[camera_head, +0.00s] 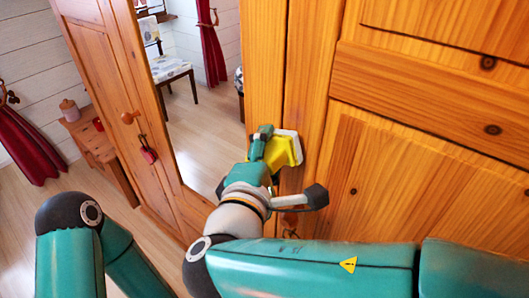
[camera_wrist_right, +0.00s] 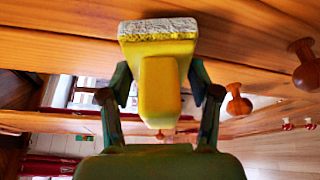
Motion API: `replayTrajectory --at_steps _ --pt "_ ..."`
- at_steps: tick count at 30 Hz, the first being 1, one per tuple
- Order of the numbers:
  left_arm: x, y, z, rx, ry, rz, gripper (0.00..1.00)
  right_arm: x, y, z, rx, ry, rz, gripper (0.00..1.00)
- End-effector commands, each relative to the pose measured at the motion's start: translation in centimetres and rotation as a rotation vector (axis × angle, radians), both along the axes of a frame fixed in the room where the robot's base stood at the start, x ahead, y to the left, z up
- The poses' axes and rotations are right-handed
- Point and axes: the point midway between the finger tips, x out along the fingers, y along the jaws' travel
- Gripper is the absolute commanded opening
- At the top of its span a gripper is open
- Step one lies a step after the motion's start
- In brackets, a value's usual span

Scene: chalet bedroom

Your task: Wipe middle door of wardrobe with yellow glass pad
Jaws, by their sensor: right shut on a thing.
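The yellow glass pad (camera_head: 284,152) has a pale wiping face and a yellow handle. My right gripper (camera_head: 262,147) is shut on its handle; in the right wrist view the fingers stand on both sides of the handle of the pad (camera_wrist_right: 160,85). The pale face is turned toward the wardrobe wood, at the boundary between the mirrored middle door (camera_head: 262,60) and the right wooden door (camera_head: 395,160). I cannot tell if it touches. The mirror (camera_head: 205,110) fills most of the middle door. My left arm shows at lower left, but its gripper is out of view.
The left wardrobe door (camera_head: 105,70) has a round knob (camera_head: 130,117) and a hanging red ornament (camera_head: 148,154). A low wooden cabinet (camera_head: 95,140) and a red curtain (camera_head: 28,145) are at the left. Bare floor (camera_head: 60,225) lies in front of the wardrobe.

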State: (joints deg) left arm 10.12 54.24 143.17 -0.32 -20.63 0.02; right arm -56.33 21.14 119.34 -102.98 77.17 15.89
Motion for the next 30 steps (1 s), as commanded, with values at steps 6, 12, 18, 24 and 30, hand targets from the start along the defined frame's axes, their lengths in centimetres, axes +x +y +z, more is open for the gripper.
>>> replayTrajectory --at_steps 6,12,18,24,30 --pt "0.0 0.0 -0.2 0.000 0.000 0.000 0.40 0.4 -0.3 0.0 0.001 -0.001 -0.002 0.34" --pt "0.0 0.0 -0.3 0.000 0.000 0.000 0.40 0.7 -0.6 0.0 0.001 -0.001 -0.002 0.34" --pt "0.0 0.0 -0.5 0.000 0.000 0.000 0.40 0.6 -0.8 0.0 0.002 -0.002 -0.001 0.34" --pt "0.0 0.0 -1.6 0.000 0.000 0.000 0.40 -0.3 -1.9 -0.2 0.002 -0.002 -0.001 0.34" --pt "0.0 0.0 -2.4 0.000 0.000 0.000 0.40 -1.4 -3.2 -0.1 0.002 -0.002 0.000 0.34"
